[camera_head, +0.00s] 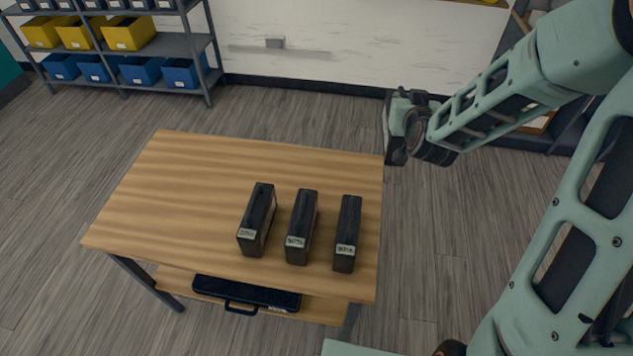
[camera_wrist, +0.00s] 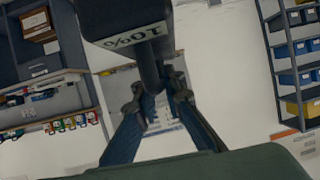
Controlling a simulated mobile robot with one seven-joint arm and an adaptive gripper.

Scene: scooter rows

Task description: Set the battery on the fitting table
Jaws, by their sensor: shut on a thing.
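My gripper (camera_wrist: 157,90) is shut on the handle of a dark battery (camera_wrist: 112,18) with a pale label that reads 10%, upside down in the wrist view. In the head view my gripper (camera_head: 402,108) is at the table's right edge, raised, and the held battery shows only as a narrow dark slab beside it, mostly hidden. The wooden fitting table (camera_head: 190,190) stands at centre left. Three dark batteries stand on it in a row: left (camera_head: 257,218), middle (camera_head: 301,226) and right (camera_head: 347,233). Their labels seem to read 20%, 50% and 90%.
The table's left and back are clear. A black case (camera_head: 245,292) lies on its lower shelf. A grey rack (camera_head: 180,45) with yellow and blue bins stands at the back left. Open floor (camera_head: 420,250) lies right of the table.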

